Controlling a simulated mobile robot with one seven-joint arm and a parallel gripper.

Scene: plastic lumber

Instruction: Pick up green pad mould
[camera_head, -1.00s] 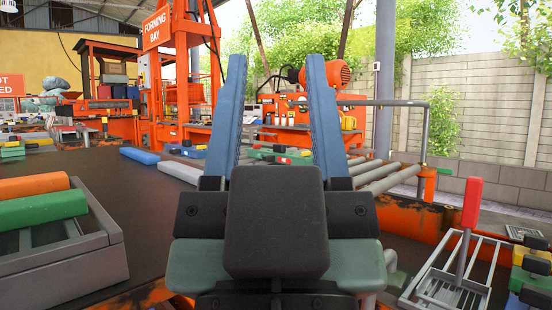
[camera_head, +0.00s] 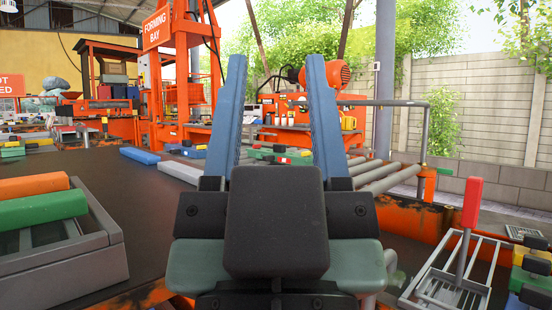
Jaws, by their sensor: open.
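My gripper (camera_head: 275,62) is open and empty, its two blue fingers pointing up and forward over the dark table. Several green pieces show, and I cannot tell for sure which is the green pad mould. A low green piece with red and dark parts (camera_head: 284,159) lies beyond the fingers, partly hidden by the right one. Another green piece (camera_head: 12,150) is at the far left. A green block (camera_head: 527,280) sits in a stack with yellow and dark parts at the right edge. None touches my gripper.
A grey tray (camera_head: 112,240) at near left holds an orange bar (camera_head: 33,187) and a green bar (camera_head: 42,210). A wire basket with a red-handled tool (camera_head: 473,202) is at right. Blue (camera_head: 139,155) and white (camera_head: 180,172) bars lie on the table. Rollers (camera_head: 390,180) stand right of the fingers.

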